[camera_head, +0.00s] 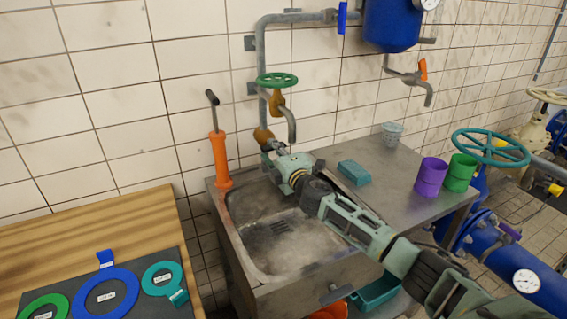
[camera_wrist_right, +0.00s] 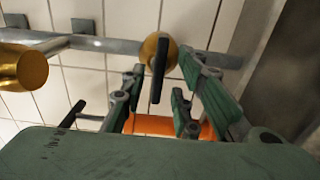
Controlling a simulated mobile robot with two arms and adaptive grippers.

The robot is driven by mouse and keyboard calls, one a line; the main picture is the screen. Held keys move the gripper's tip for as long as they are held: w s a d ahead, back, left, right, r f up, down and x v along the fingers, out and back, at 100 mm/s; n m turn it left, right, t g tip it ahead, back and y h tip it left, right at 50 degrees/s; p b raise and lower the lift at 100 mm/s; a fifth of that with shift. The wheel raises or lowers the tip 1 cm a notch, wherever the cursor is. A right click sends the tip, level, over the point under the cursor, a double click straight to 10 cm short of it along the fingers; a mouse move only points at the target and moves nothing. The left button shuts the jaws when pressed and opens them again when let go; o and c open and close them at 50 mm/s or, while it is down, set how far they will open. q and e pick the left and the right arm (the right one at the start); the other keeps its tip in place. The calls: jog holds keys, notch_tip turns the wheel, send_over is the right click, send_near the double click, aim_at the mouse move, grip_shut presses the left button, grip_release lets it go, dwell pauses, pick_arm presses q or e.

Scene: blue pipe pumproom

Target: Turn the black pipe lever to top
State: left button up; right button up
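The black pipe lever (camera_wrist_right: 159,68) sits on a round brass valve (camera_wrist_right: 150,48) in the right wrist view. It points down in that picture, between the two fingers of my right gripper (camera_wrist_right: 163,72). Gaps show on both sides of the lever, so the gripper looks open around it and not closed on it. In the head view the brass valve (camera_head: 263,134) is low on the grey wall pipe, and my right gripper (camera_head: 270,147) is right at it. The lever itself is not clear there, partly hidden by the gripper. My left gripper is not in view.
An orange hand pump (camera_head: 220,160) stands left of the gripper on the metal sink (camera_head: 235,240). A tap with a green handwheel (camera_head: 277,79) hangs just above. A teal sponge (camera_head: 354,172), purple cup (camera_head: 431,177) and green cup (camera_head: 460,173) are to the right.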

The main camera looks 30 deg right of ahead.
jog(key=s, duration=1)
jog(key=shift+s+a, duration=0.3)
jog(key=shift+s, duration=0.05)
jog(key=shift+f, duration=0.15)
